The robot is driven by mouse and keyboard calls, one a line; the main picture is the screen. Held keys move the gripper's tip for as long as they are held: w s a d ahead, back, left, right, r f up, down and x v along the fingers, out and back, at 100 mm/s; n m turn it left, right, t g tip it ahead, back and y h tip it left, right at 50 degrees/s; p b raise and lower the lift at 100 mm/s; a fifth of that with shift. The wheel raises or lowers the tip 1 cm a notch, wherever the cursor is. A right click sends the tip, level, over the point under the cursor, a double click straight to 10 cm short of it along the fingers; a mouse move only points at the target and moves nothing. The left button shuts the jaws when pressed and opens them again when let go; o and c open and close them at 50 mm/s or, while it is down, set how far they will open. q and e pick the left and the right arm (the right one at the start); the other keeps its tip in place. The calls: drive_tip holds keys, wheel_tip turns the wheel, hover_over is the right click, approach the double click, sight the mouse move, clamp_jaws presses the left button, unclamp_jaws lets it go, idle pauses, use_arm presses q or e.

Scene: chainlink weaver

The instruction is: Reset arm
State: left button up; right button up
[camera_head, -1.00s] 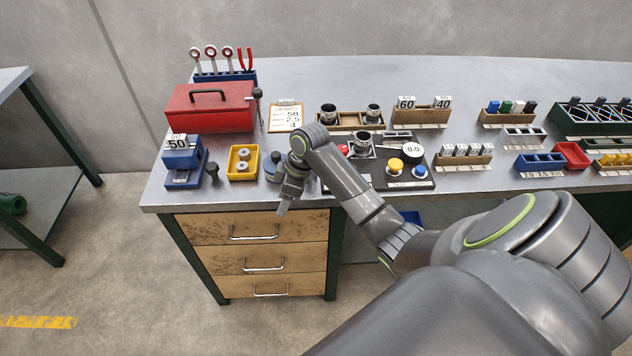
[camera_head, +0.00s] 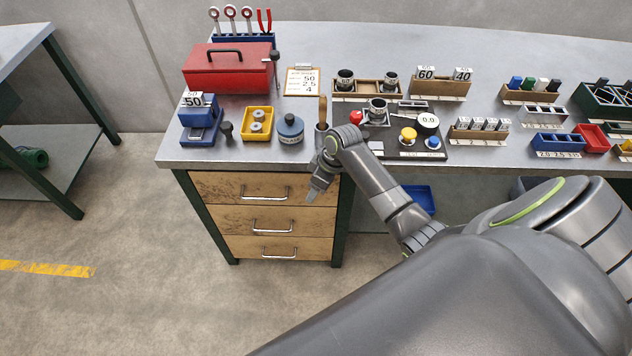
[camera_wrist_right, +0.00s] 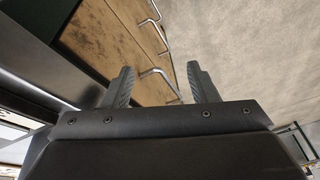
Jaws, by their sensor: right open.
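My right arm comes in from the lower right in the head view. Its gripper (camera_head: 318,188) hangs in front of the workbench's front edge, before the wooden drawers, and points down. In the right wrist view the two fingers of this gripper (camera_wrist_right: 161,85) stand apart with nothing between them. Drawer fronts (camera_wrist_right: 105,45) and the floor show beyond them. My left gripper is not in view.
The workbench (camera_head: 185,155) carries a red toolbox (camera_head: 228,70), a blue block stand (camera_head: 200,118), a yellow tray (camera_head: 257,123), a round blue-grey container (camera_head: 290,130) and a black panel with buttons (camera_head: 420,140). Drawer handles (camera_head: 265,197) stick out near my gripper. The floor in front is free.

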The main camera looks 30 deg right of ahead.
drive_tip(key=s+d+f+m+h, duration=0.1)
drive_tip(key=s+d+f+m, duration=0.15)
drive_tip(key=s+f, duration=0.65)
drive_tip(key=s+d+f+m+h, duration=0.1)
drive_tip(key=s+d+f+m, duration=0.15)
drive_tip(key=s+f, duration=0.7)
drive_tip(key=s+f+m, duration=0.1)
drive_tip(key=s+f, duration=0.4)
drive_tip(key=s, duration=0.3)
drive_tip(key=s+a+f+m+h+b, duration=0.1)
drive_tip(key=s+f, duration=0.4)
drive_tip(key=s, duration=0.3)
drive_tip(key=s+a+f+g, duration=0.1)
drive_tip(key=s+f, duration=0.4)
drive_tip(key=s, duration=0.4)
drive_tip(key=shift+a+f+m+h, duration=0.2)
drive_tip(key=shift+f+m+h, duration=0.15)
drive_tip(key=shift+m+h, duration=0.05)
drive_tip(key=shift+s, duration=0.25)
